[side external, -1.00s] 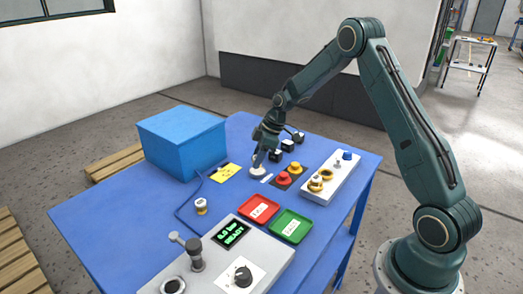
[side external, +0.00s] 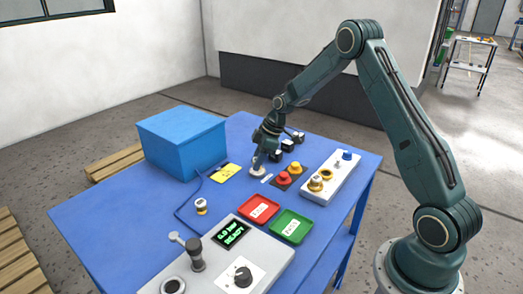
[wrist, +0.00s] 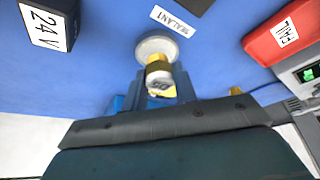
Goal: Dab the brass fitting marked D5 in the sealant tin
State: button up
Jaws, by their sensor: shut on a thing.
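The sealant tin, a small round tin with a grey-white top (side external: 257,171), stands on the blue table; it also shows in the wrist view (wrist: 157,45) next to a label ending in "EALANT". My gripper (side external: 262,160) is low at the tin, pointing down. In the wrist view it is shut on a brass fitting (wrist: 158,75) with a dark band and pale end face. The fitting overlaps the tin's near edge in that view; I cannot tell whether they touch. Its mark is not readable, and the fingers mostly hide it in the side view.
Red and yellow buttons (side external: 288,173) and a white block with brass fittings (side external: 330,177) are to the right. Red (side external: 259,209) and green (side external: 291,226) trays lie in front. A blue box (side external: 181,145) stands left.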

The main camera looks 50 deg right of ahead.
jog(key=shift+f, duration=0.65)
dwell(1.8)
jog(key=shift+r, duration=0.15)
jog(key=shift+r, duration=3.45)
